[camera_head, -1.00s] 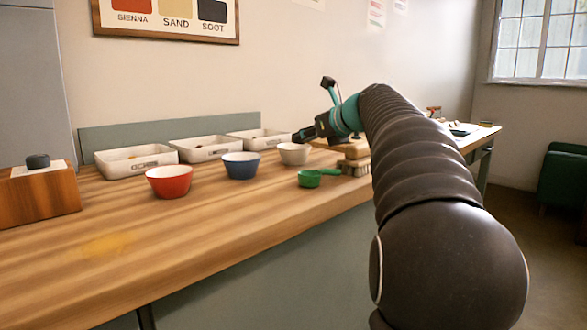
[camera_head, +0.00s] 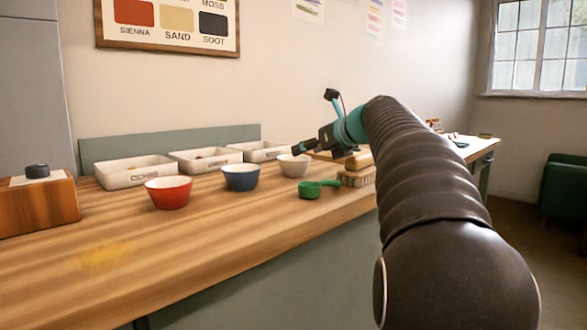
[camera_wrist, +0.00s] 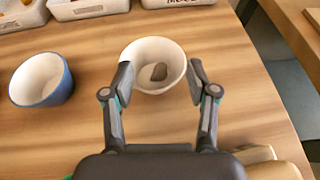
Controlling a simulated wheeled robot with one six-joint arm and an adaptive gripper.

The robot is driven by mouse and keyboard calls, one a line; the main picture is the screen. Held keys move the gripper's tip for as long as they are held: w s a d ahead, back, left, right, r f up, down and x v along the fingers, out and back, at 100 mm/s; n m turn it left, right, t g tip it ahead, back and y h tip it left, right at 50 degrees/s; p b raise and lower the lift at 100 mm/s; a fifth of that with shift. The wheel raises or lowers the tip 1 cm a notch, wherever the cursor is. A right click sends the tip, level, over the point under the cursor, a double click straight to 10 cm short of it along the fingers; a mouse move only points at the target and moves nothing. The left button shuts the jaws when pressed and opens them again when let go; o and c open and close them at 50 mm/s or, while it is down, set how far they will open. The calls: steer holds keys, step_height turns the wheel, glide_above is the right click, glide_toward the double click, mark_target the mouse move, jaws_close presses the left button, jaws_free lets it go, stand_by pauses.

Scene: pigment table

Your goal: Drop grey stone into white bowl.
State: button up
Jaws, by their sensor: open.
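The white bowl (camera_head: 294,167) stands upright on the wooden table, right of the blue bowl. In the wrist view the white bowl (camera_wrist: 133,58) is seen from above, with the grey stone (camera_wrist: 159,72) inside its rim. The stone looks loose, with no finger touching it. My gripper (camera_wrist: 160,72) is open, its fingers spread to either side of the bowl's rim in that view. In the head view my gripper (camera_head: 303,147) is just above the white bowl. The stone cannot be seen there.
A blue bowl (camera_head: 241,178) and a red bowl (camera_head: 168,194) stand to the left. Labelled white trays (camera_head: 135,179) line the back.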

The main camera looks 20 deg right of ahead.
steer(key=v, duration=1)
steer(key=shift+s, duration=0.3)
steer(key=shift+d+r, duration=0.1)
steer(key=shift+d, duration=0.05)
